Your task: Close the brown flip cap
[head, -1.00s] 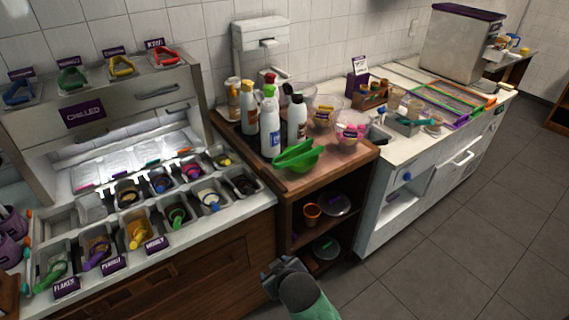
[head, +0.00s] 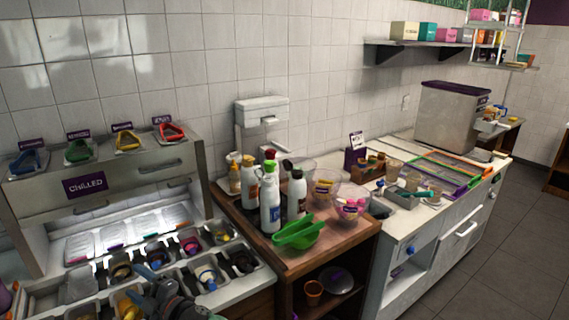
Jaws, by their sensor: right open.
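Several squeeze bottles stand upright together on the wooden counter. A white bottle (head: 297,200) at the right of the group has a dark cap part (head: 287,165) sticking up at its upper left; it looks like a raised flip lid, but it is too small to be sure. A white bottle (head: 250,190) behind at the left has a brownish top (head: 249,160). A taller white bottle with a green top (head: 270,200) stands between them. My right gripper (head: 152,279) is open, over the toppings bins at the lower left, apart from the bottles. My left gripper is not in view.
Clear tubs (head: 323,186) stand right of the bottles. The chilled topping unit (head: 110,175) fills the left side.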

